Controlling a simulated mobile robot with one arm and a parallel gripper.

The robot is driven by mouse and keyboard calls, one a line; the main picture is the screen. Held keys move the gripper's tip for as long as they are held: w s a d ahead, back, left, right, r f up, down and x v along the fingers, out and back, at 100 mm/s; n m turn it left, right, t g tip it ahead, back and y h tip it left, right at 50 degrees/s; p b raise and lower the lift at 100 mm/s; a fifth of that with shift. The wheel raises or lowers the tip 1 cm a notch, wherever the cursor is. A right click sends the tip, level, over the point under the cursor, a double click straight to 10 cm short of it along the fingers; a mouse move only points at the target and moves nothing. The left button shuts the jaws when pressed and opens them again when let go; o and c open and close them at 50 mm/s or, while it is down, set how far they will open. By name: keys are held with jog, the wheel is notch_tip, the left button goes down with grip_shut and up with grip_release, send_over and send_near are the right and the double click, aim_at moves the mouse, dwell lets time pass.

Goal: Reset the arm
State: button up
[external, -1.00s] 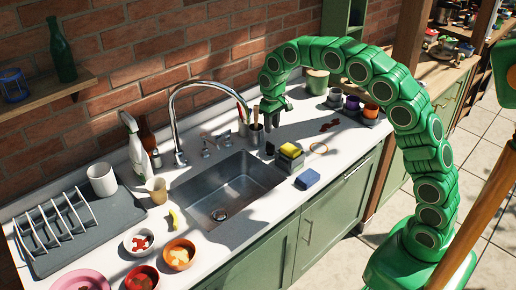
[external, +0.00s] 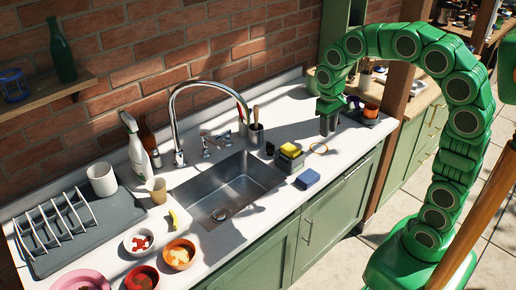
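My green arm arches up from its base at the lower right, and my gripper (external: 328,126) points down over the right part of the white counter (external: 290,110). The gripper's grey fingers are small and in shadow, so I cannot tell whether they are apart or together. I see nothing clearly held in it. The gripper is to the right of the sink (external: 228,187) and near a dark stand with an orange cup (external: 370,111), partly hidden behind my arm.
A yellow sponge (external: 290,149) sits on a grey holder, with a blue sponge (external: 308,178) in front. A tall faucet (external: 178,125) rises behind the sink. Bowls, a dish rack (external: 55,225) and bottles fill the left side. The counter's middle right is fairly clear.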

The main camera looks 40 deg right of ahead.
jog(key=s+d+f, duration=0.1)
jog(key=s, duration=1.2)
jog(key=s+f+g, duration=0.1)
jog(key=s, duration=1.3)
jog(key=shift+s+d+f, duration=0.15)
jog(key=shift+d+f, duration=0.1)
jog(key=shift+d, duration=0.15)
